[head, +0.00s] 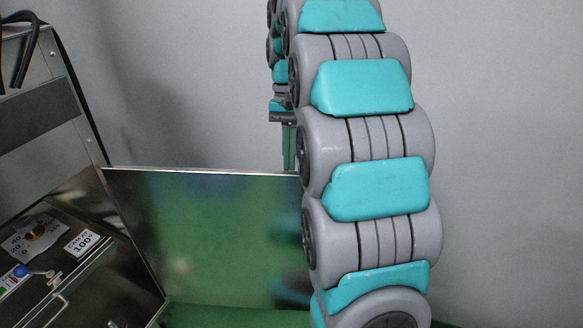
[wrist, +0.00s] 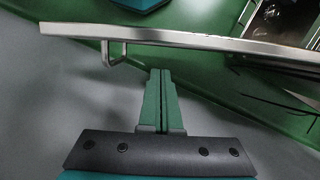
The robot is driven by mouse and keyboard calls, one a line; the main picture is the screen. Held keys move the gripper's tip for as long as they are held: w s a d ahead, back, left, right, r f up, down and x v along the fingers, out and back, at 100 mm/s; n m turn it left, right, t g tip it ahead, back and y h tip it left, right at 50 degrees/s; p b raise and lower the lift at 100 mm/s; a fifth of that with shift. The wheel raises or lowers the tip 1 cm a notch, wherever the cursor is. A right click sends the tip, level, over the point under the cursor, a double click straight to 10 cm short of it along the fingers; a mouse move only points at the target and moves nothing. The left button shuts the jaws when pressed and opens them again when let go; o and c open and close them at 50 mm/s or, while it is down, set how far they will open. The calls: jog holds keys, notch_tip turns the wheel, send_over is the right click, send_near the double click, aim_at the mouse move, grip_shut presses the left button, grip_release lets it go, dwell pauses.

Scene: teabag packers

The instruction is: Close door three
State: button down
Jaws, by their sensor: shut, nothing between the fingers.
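A shiny metal door (head: 215,235) stands open, reaching right from the machine at the left. No number shows on it, so I cannot tell whether it is door three. In the wrist view the door (wrist: 190,38) is seen nearly edge-on, with a small metal handle (wrist: 115,53) on its near side. My gripper (wrist: 160,72) is shut and empty, its green fingers pointing toward the door, right of the handle; contact is unclear. In the head view my gripper (head: 289,165) is beside my arm at the door's top edge, its tips hidden.
A metal machine (head: 40,130) with a dial (head: 35,236), a blue-knobbed lever (head: 22,271) and a "100°" label (head: 82,243) stands at the left. A plain grey wall (head: 510,150) is behind. My arm covers the door's right end.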

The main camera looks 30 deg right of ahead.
aim_at(289, 195)
jog(key=x, duration=0.9)
jog(key=shift+p, duration=0.35)
